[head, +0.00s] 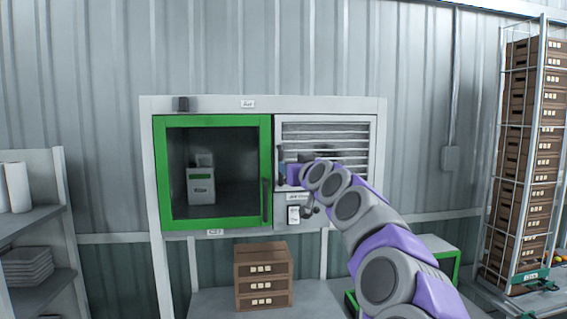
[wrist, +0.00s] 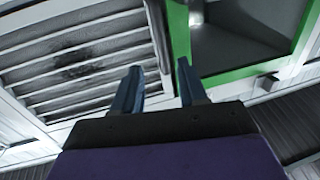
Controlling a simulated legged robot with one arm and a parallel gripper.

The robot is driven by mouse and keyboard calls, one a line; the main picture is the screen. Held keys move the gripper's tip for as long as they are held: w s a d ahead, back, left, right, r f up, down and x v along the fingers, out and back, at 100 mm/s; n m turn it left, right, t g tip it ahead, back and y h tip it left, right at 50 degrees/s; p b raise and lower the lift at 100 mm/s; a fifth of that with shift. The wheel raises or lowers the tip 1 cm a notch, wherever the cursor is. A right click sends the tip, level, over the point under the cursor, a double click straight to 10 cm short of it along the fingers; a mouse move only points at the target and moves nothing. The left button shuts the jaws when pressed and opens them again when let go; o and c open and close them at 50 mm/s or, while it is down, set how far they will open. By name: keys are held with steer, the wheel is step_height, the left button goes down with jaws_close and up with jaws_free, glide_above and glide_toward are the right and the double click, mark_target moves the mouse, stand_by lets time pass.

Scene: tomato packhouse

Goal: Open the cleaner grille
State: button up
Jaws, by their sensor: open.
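The cleaner grille (head: 340,132) is a pale panel of horizontal slats in the right half of a white wall cabinet. It looks shut. In the wrist view the slats (wrist: 85,55) fill the left side, with a dark smudge on them. My gripper (head: 283,167) is at the grille's lower left edge, beside the green-framed door. Its two blue fingers (wrist: 158,88) are apart with nothing held between them. A dark upright bar (wrist: 156,30) shows beyond the fingers; I cannot tell whether they touch anything. My arm hides the grille's lower part in the head view.
The green-framed glass door (head: 163,180) is shut, with a dark handle (head: 265,201) and a white container (head: 201,186) behind it. Brown crates (head: 263,277) stand below. Shelves (head: 38,224) are at left, a tall crate rack (head: 522,160) at right.

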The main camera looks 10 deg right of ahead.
steer(key=w+a+p, duration=0.1)
steer(key=w+p, duration=0.1)
steer(key=w, duration=0.5)
steer(key=shift+a, duration=0.35)
steer(key=shift+r, duration=0.1)
jaws_close()
stand_by(0.5)
